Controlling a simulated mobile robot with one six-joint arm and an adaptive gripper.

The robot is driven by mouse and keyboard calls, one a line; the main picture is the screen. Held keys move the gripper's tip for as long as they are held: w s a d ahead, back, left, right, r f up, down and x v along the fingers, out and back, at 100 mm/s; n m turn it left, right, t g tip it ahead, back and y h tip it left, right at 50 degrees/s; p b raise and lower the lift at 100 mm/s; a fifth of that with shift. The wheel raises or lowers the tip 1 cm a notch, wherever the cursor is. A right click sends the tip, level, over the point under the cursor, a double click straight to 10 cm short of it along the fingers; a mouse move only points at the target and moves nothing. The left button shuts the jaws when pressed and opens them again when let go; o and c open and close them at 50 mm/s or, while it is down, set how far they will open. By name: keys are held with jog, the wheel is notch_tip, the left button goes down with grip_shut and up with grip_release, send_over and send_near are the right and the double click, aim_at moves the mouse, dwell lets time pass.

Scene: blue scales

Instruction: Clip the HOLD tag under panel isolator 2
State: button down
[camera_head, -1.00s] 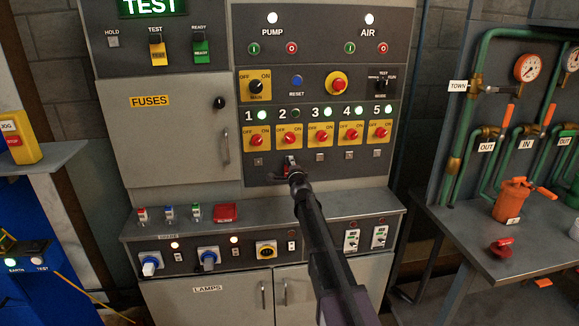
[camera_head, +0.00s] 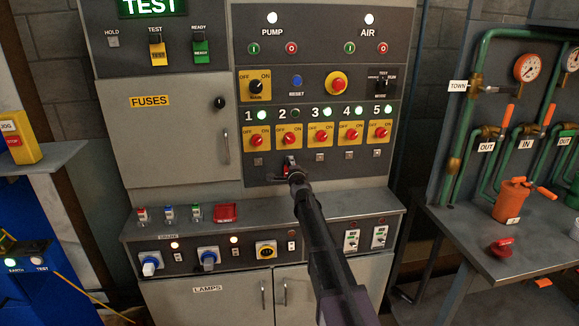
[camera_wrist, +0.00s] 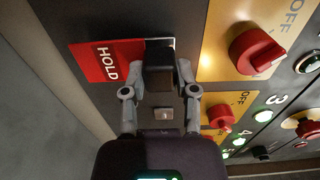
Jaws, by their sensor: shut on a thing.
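My gripper (camera_wrist: 161,72) is shut on the black grip block of the red HOLD tag (camera_wrist: 107,60). In the head view my gripper (camera_head: 291,172) is at the panel face, straight below isolator 2 (camera_head: 289,140). The tag's red plate shows in the wrist view, with white HOLD lettering. It lies close to the panel; I cannot tell whether it touches. Isolator 2 (camera_wrist: 258,50) has a red knob on a yellow plate, beside the tag. The square holder under isolator 2 is hidden behind the block and gripper.
Isolators 1 (camera_head: 257,141), 3 (camera_head: 320,136), 4 (camera_head: 351,134) and 5 (camera_head: 380,131) flank isolator 2. Small square holders sit below them, including one under isolator 3 (camera_wrist: 163,114). A shelf with plugs and a red box (camera_head: 225,212) juts out below.

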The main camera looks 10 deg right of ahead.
jog(key=shift+w, duration=0.5)
jog(key=shift+c, duration=1.5)
grip_release()
jog(key=s, duration=1.2)
